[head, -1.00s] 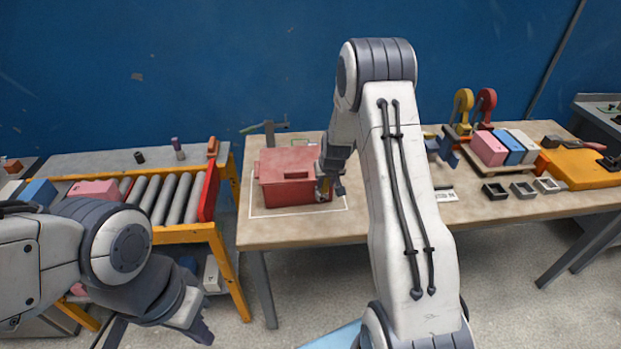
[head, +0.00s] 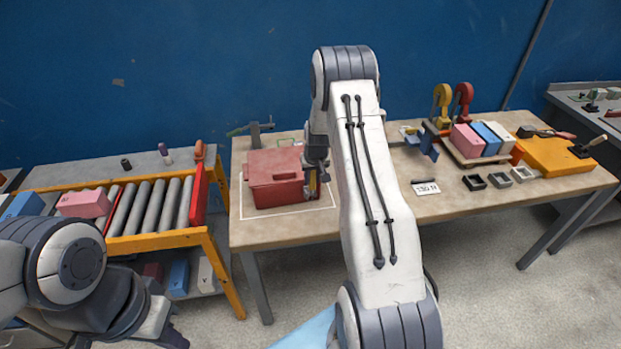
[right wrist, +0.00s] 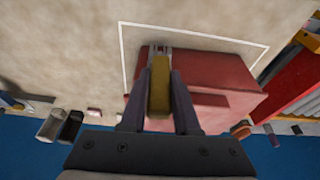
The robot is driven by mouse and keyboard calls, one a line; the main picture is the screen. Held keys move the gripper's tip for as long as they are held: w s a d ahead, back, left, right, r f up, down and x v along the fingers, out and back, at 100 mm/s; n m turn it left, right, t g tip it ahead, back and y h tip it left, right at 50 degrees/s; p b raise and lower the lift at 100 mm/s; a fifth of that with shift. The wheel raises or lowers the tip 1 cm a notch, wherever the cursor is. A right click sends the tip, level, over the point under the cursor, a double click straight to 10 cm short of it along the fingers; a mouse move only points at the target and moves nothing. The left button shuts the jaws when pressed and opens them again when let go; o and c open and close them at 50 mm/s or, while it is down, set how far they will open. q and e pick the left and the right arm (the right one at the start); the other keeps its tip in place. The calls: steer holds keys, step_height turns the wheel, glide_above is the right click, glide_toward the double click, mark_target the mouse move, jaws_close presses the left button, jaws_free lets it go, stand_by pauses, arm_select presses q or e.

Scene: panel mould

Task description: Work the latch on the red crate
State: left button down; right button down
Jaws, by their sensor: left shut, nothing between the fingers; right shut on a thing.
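The red crate (head: 272,176) stands on the wooden table inside a white outline, its lid down. My right gripper (head: 314,184) is at the crate's right side and points down. In the right wrist view, its two fingers are shut on the yellow latch (right wrist: 160,84), which lies against the side of the red crate (right wrist: 208,78). The latch shows only as a small yellow patch in the head view, mostly hidden by the gripper. My left gripper (head: 172,338) is shut and empty, low at the bottom left, away from the crate.
A roller rack (head: 150,212) with a pink block (head: 85,204) stands left of the table. A clamp (head: 254,132) is behind the crate. To the right are small dark trays (head: 474,182), coloured blocks (head: 490,138) and an orange case (head: 558,156). The table's middle front is mostly clear.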

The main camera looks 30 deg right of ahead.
steer(key=c, duration=0.6)
jaws_free()
steer(key=shift+c, duration=0.2)
steer(key=b+v, duration=0.3)
steer(key=v, duration=0.7)
steer(key=shift+r, duration=0.2)
steer(key=shift+a, duration=0.1)
